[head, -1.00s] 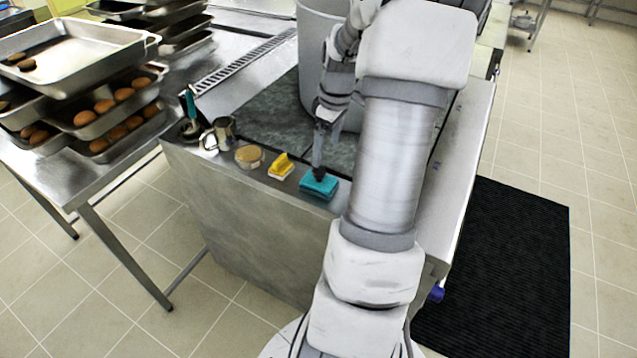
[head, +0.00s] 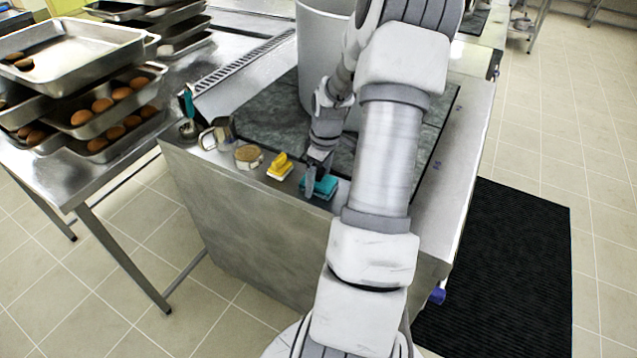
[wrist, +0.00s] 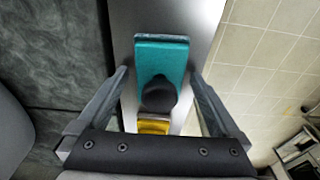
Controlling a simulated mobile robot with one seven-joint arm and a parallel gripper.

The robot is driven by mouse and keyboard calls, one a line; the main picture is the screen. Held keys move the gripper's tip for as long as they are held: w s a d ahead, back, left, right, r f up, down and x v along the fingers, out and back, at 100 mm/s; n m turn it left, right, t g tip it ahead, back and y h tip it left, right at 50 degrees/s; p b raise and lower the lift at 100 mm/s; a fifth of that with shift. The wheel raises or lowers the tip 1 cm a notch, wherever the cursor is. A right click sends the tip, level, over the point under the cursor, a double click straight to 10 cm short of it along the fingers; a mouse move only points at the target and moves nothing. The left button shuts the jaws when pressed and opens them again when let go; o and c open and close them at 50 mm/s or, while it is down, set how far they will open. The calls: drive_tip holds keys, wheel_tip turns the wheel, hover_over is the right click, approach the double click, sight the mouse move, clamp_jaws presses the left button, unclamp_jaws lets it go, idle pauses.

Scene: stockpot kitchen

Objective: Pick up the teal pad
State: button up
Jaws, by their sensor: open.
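The teal pad (head: 326,188) lies on the steel counter edge in the head view, partly hidden by my gripper (head: 316,182). In the wrist view the teal pad (wrist: 162,58) lies between the two fingers of my gripper (wrist: 160,84), with a dark rounded knob (wrist: 159,95) on its near part. The fingers are open, one on each side of the pad, with gaps to both. Whether the fingertips are down at the pad's height I cannot tell.
A yellow scrubber (head: 280,167) sits left of the pad, then a round tin (head: 248,157) and a metal jug (head: 218,134). A large pot (head: 318,60) stands behind on the dark slab (head: 262,128). Trays of eggs or buns (head: 90,128) are at left.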

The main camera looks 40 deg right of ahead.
sight(318, 169)
drive_tip(key=c, duration=1.3)
drive_tip(key=shift+r, duration=0.1)
drive_tip(key=shift+c, duration=0.2)
wheel_tip(318, 169, up, 4)
drive_tip(key=shift+r+p, duration=0.1)
drive_tip(key=shift+p, duration=0.2)
drive_tip(key=w+d+r, duration=0.6)
drive_tip(key=w+d, duration=0.1)
drive_tip(key=w, duration=0.2)
drive_tip(key=shift+d+r+p, duration=0.2)
drive_tip(key=shift+r+p, duration=0.1)
drive_tip(key=shift+r, duration=0.05)
